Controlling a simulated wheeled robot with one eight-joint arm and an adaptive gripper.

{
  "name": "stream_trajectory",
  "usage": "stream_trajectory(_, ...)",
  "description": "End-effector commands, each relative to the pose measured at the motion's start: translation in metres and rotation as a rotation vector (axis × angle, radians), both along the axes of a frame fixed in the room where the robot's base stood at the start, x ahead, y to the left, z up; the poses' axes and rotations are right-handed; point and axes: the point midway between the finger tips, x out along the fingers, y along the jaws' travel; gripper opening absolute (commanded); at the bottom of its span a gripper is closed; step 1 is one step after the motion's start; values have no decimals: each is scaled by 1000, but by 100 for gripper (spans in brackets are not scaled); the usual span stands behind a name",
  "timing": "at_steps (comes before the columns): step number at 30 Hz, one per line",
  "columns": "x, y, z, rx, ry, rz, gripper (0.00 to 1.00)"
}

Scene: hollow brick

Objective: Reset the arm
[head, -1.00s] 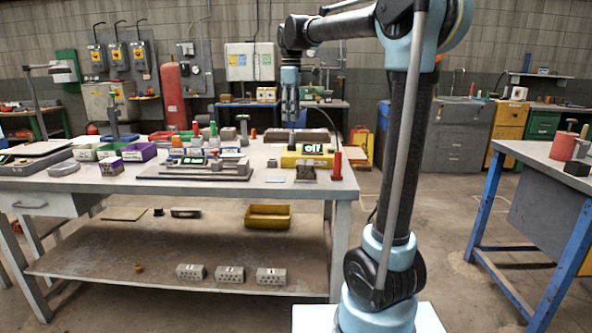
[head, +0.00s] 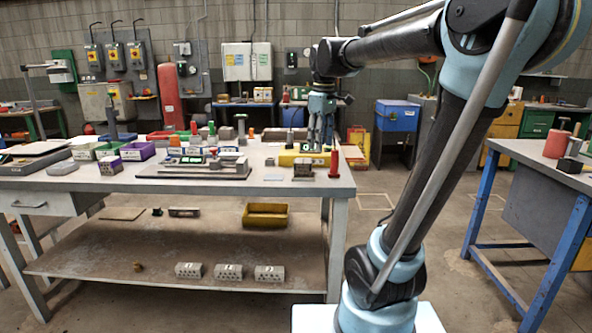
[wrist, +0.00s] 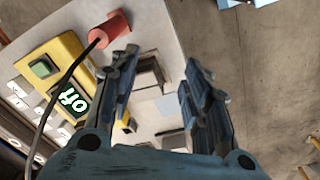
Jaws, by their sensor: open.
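My gripper (head: 320,133) hangs above the right end of the workbench (head: 270,200), fingers pointing down. In the wrist view my gripper (wrist: 160,100) is open, with nothing between its two fingers. Below it are a yellow box (wrist: 50,60) with a lit green "off" display and a red cylinder (wrist: 110,28) with a black cord or rod. In the head view the yellow box (head: 288,158) is partly behind my gripper, and the red cylinder (head: 334,163) stands upright just right of it. A grey block (head: 303,168) sits in front of the yellow box.
Several small bins, such as a purple one (head: 138,151), and a grey fixture plate (head: 195,173) fill the left of the bench. A yellow bin (head: 265,214) and several hollow bricks (head: 229,272) are on the lower shelf. A blue-legged table (head: 540,150) stands right.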

Motion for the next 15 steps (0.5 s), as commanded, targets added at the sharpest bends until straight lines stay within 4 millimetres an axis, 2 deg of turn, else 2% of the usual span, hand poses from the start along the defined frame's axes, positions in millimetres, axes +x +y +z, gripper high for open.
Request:
stream_trajectory(1,-13,-11,-11,3,-6,-47,43)
stream_trajectory(6,-53,-39,-47,19,-26,-210,43)
stream_trajectory(15,-123,-78,-122,48,-62,-494,43)
